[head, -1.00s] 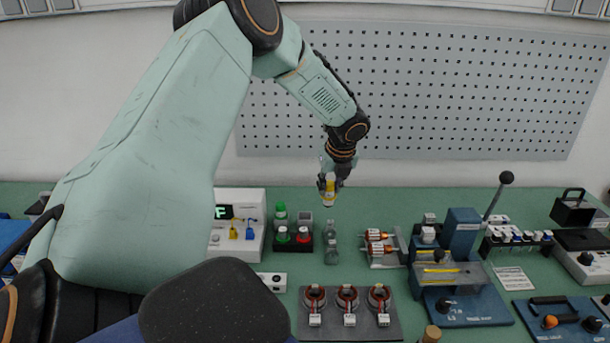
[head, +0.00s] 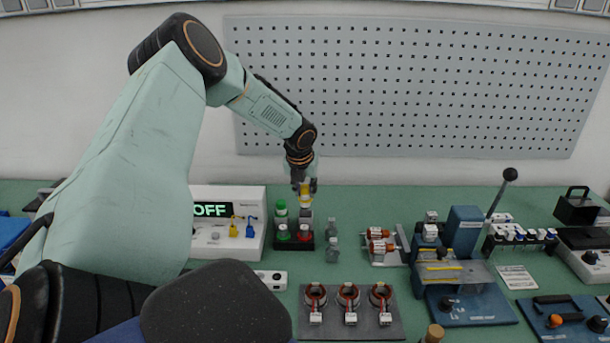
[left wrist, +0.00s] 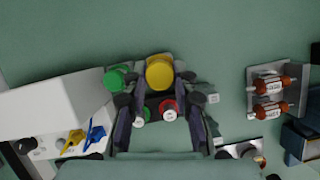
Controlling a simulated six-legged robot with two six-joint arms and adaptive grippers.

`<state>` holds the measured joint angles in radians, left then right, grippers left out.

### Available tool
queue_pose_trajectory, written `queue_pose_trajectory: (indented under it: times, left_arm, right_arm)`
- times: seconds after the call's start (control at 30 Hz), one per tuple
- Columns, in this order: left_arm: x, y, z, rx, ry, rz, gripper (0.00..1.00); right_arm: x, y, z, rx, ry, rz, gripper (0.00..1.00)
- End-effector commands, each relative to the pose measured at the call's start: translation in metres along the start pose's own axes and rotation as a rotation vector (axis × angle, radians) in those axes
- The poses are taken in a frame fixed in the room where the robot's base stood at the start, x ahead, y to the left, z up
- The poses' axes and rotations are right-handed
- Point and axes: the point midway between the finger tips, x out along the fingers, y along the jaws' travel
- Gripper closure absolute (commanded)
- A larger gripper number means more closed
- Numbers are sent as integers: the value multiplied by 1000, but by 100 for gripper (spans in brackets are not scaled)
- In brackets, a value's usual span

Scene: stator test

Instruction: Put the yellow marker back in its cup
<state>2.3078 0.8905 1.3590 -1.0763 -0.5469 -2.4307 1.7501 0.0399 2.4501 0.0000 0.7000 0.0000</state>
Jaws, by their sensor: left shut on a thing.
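The yellow marker (head: 305,197) is held upright in my left gripper (head: 304,185), which is shut on it. In the left wrist view its round yellow top (left wrist: 160,73) shows between the two fingers (left wrist: 160,90). A small grey cup (head: 306,213) stands just below the marker in the head view. I cannot tell whether the marker's lower end is above the cup or in its mouth. The cup is hidden in the left wrist view. My right gripper is not in view.
A green-capped marker or bottle (head: 280,208) stands close left of the cup. A dark button box with green and red buttons (head: 303,235) is in front. Clear bottles (head: 332,250) stand to the right. A white panel reading OFF (head: 212,210) is at left.

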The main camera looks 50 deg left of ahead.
Motion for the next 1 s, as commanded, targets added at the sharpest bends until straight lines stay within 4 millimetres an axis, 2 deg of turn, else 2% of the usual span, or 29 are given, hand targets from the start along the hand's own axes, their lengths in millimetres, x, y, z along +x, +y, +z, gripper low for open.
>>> queue_pose_trajectory:
  times: [0.17,0.4,1.0]
  left_arm:
    - [12,0,-5,1,0,1,100]
    - [40,0,-17,1,0,2,100]
    - [49,0,-20,-1,-1,0,100]
  right_arm:
    - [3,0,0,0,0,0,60]
    - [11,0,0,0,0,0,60]
    - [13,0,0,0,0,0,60]
